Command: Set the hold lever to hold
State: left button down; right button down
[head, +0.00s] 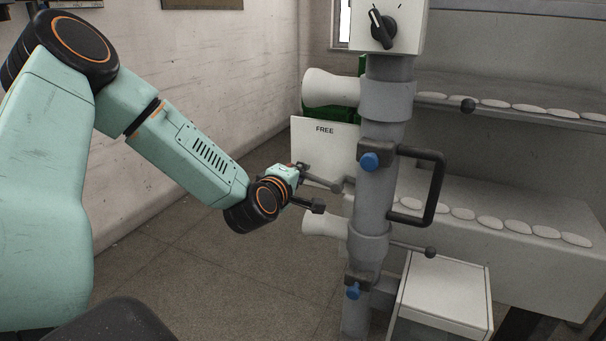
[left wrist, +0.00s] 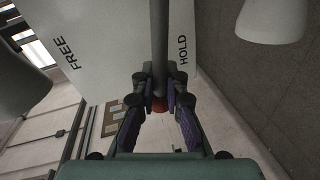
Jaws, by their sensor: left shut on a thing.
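The hold lever (left wrist: 160,40) is a grey rod with a red end (left wrist: 158,103), seen in the left wrist view. It crosses a white plate (left wrist: 110,60) with FREE on the left and HOLD on the right, and lies nearer the word HOLD. My left gripper (left wrist: 160,82) is shut on the lever, one finger on each side, near its red end. In the head view the plate (head: 308,148) shows the word FREE; HOLD does not show. My left gripper (head: 313,192) is in front of and below this plate, left of the grey column. My right gripper is not in view.
The grey column (head: 375,215) carries blue knobs, a black handle (head: 437,185) and a switch box (head: 388,25) with a black rotary knob. White cones (head: 330,88) stick out to its left. A white box (head: 445,295) stands at lower right. Floor at lower left is clear.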

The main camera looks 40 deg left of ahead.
pick_arm(q)
jog(key=shift+a+f+n+h+b, duration=0.15)
jog(key=shift+f+n+h+b, duration=0.15)
jog(key=shift+f+n+b, duration=0.5)
jog(key=c, duration=1.4)
grip_release()
jog(key=shift+f, duration=0.15)
